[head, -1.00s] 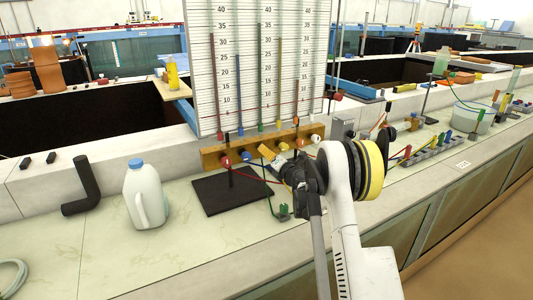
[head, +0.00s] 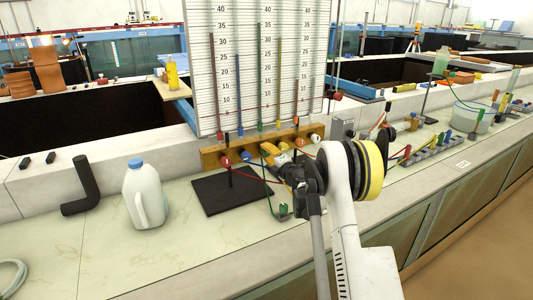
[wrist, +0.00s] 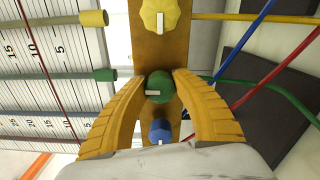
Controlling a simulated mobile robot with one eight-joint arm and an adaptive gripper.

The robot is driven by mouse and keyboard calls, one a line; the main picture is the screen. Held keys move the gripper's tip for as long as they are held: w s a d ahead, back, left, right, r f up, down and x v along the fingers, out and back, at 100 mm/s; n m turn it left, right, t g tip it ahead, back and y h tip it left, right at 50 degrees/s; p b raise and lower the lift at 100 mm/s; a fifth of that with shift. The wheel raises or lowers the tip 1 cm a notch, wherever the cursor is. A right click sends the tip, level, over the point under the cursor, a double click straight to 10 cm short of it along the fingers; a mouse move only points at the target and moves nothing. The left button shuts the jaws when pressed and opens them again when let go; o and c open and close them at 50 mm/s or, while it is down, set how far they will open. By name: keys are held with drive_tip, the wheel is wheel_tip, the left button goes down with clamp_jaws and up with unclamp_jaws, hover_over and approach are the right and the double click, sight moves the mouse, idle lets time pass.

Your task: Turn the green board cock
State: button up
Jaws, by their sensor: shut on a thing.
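The wooden board (head: 212,157) at the foot of the white scale panel carries a row of coloured cocks. The green board cock (wrist: 159,86) shows in the wrist view as a round green knob with a pale bar, between my two yellow fingers. My gripper (wrist: 160,80) is shut on it, a fingertip on each side. In the head view, my gripper (head: 270,150) reaches the board from the front right, and the green cock is mostly hidden behind it. The blue cock (wrist: 160,130) and the yellow cock (wrist: 160,14) sit on either side of the green one.
Green, red and blue tubes run close by; a green tube (wrist: 270,90) passes right of my fingers. A black plate (head: 225,196) lies below the board. A white jug (head: 146,195) and a black elbow pipe (head: 86,185) stand left.

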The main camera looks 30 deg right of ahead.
idle(0.4)
drive_tip(key=o, duration=1.2)
drive_tip(key=s, duration=1.2)
drive_tip(key=shift+d, duration=0.2)
